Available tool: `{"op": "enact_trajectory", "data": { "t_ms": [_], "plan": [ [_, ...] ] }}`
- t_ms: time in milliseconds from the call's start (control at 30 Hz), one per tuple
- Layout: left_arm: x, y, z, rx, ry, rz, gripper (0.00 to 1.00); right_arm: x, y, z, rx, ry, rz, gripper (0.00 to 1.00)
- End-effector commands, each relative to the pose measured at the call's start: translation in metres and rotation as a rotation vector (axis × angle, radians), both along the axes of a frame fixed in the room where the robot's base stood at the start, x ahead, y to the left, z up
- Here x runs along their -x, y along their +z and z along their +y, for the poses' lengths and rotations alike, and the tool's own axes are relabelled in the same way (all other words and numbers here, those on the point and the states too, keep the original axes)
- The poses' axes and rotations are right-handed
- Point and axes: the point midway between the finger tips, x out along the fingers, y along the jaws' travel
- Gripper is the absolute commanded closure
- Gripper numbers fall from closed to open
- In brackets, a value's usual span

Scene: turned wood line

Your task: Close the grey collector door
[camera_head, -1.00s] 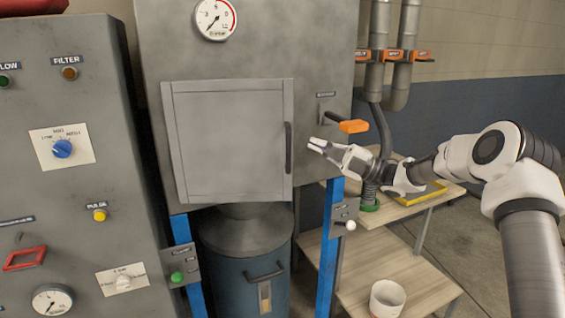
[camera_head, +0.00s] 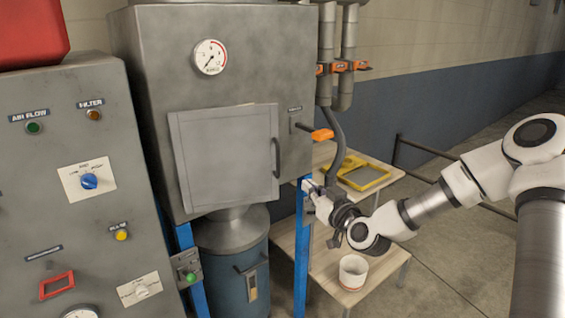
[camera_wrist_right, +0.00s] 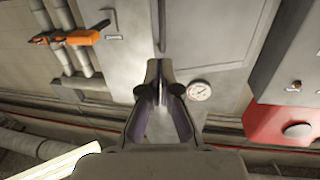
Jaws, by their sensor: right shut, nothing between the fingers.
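The grey collector door (camera_head: 225,155) is a flat square panel on the front of the grey collector cabinet (camera_head: 245,50). It stands a little proud of the front; I cannot tell whether it is fully closed. Its dark vertical handle (camera_head: 276,158) is near its right edge. In the right wrist view the door (camera_wrist_right: 215,30) appears upside down, with the handle (camera_wrist_right: 162,25) above my fingertips. My right gripper (camera_head: 308,186) is to the right of and below the door, near the blue post, apart from it in the head view. Its fingers (camera_wrist_right: 160,68) are together and empty. My left gripper is not in view.
An orange-handled lever (camera_head: 322,135) sticks out right of the door. A blue post (camera_head: 301,255) stands below it. The control panel (camera_head: 60,200) stands at the left.

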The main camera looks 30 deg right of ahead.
Motion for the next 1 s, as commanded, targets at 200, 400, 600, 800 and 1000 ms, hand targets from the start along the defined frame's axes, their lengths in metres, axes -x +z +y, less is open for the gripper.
{"op": "enact_trajectory", "data": {
  "t_ms": [200, 400, 600, 800, 1000],
  "plan": [
    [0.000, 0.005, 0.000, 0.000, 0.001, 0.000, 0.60, -0.035, 0.000, -0.003, 0.012, 0.001, 0.002, 1.00],
    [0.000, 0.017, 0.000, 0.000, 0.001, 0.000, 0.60, -0.080, 0.001, -0.006, 0.010, 0.002, 0.001, 1.00],
    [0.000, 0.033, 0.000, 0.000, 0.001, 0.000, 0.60, -0.118, 0.001, -0.009, 0.007, 0.003, 0.000, 1.00],
    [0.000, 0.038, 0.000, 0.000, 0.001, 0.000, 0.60, -0.135, -0.002, -0.012, 0.003, 0.002, -0.001, 1.00],
    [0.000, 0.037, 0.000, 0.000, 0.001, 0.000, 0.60, -0.135, -0.003, -0.012, 0.002, 0.001, -0.001, 1.00]
  ]
}}
